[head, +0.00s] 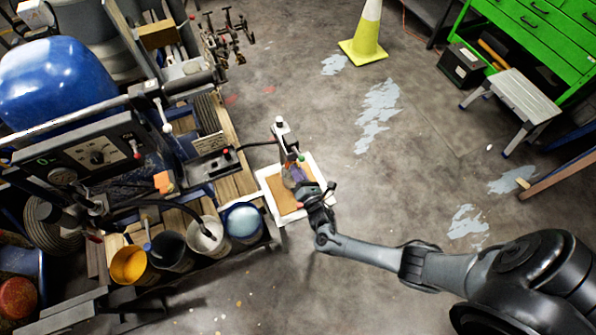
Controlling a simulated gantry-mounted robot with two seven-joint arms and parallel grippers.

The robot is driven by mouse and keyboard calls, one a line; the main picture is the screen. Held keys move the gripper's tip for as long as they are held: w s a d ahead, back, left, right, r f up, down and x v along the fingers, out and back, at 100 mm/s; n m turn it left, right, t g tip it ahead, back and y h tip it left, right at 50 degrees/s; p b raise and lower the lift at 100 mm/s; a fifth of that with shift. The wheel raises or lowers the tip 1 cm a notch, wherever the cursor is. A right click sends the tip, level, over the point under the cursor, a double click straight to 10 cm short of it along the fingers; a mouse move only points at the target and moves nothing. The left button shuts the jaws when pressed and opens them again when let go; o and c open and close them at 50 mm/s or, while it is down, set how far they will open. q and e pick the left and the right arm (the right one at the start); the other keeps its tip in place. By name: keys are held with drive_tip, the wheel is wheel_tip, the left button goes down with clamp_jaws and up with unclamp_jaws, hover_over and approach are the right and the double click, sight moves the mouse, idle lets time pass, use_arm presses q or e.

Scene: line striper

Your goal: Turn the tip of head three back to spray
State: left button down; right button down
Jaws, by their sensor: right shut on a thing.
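A grey spray head (285,137) stands out from the right side of the line striper (110,140), above a white-edged tray (270,193) with a brown board in it. Small red and green parts show at its lower end. My right gripper (299,183) reaches in from the right and is shut at the lower end of this head, on what appears to be its tip. The fingers hide most of the tip, so I cannot tell which way it points. No head number is readable. My left gripper is not in view.
Several paint buckets, including a yellow one (129,265) and a blue-topped one (244,221), stand left of the tray. A traffic cone (365,38), step stool (515,104) and green cabinet (535,35) stand at the back. Bare floor (420,150) lies to the right.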

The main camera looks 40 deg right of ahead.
drive_tip(key=n+p, duration=0.2)
drive_tip(key=n, duration=0.6)
drive_tip(key=shift+n, duration=0.3)
drive_tip(key=c, duration=1.2)
unclamp_jaws()
drive_tip(key=shift+w, duration=0.2)
drive_tip(key=shift+o, duration=0.4)
drive_tip(key=shift+o, duration=0.2)
drive_tip(key=shift+s, duration=0.1)
